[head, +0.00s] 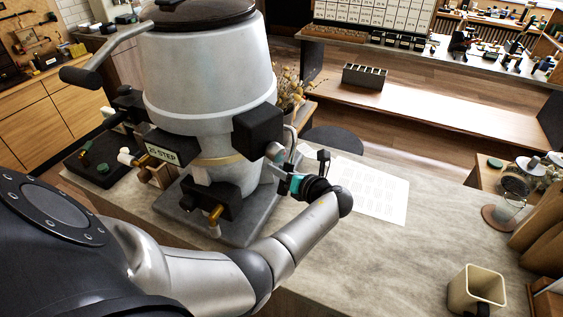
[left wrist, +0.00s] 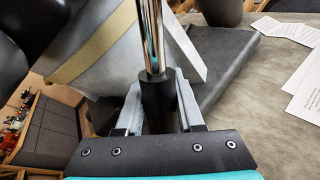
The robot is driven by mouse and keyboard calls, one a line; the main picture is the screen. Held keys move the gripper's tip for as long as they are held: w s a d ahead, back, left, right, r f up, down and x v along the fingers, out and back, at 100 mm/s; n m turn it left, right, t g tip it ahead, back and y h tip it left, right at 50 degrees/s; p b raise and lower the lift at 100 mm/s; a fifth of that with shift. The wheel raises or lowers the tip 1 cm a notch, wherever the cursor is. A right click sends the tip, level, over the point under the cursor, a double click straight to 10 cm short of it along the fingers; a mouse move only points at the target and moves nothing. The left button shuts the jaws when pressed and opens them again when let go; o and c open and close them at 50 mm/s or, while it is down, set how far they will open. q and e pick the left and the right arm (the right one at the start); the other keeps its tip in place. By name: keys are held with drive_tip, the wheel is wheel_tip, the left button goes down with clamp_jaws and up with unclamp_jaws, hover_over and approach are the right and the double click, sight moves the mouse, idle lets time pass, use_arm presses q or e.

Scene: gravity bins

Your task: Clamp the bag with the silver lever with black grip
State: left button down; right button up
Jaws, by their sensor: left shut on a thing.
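The large silver machine (head: 205,75) with a "STEP" label stands on the counter at the left. My left gripper (head: 277,158) is at its right side, below a black block. In the left wrist view a silver lever (left wrist: 151,38) with a black grip (left wrist: 157,103) stands between the fingers. My left gripper (left wrist: 158,108) is shut on the black grip. In the head view, that lever is mostly hidden behind my gripper. Another silver arm with a black end (head: 80,76) sticks out at the machine's upper left. I cannot make out a bag at the machine. My right gripper is not in view.
White printed sheets (head: 370,190) lie on the counter right of my left arm. A beige square bin (head: 476,288) stands at the lower right, with brown bag-like items (head: 540,235) beyond it. A plant (head: 290,85) stands behind the machine. The counter's middle right is clear.

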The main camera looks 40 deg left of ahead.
use_arm(q)
drive_tip(key=shift+s, duration=0.2)
idle(0.4)
drive_tip(key=c, duration=0.5)
unclamp_jaws()
drive_tip(key=shift+r, duration=0.1)
drive_tip(key=shift+d, duration=0.15)
drive_tip(key=v, duration=1.5)
drive_tip(key=shift+r, duration=0.2)
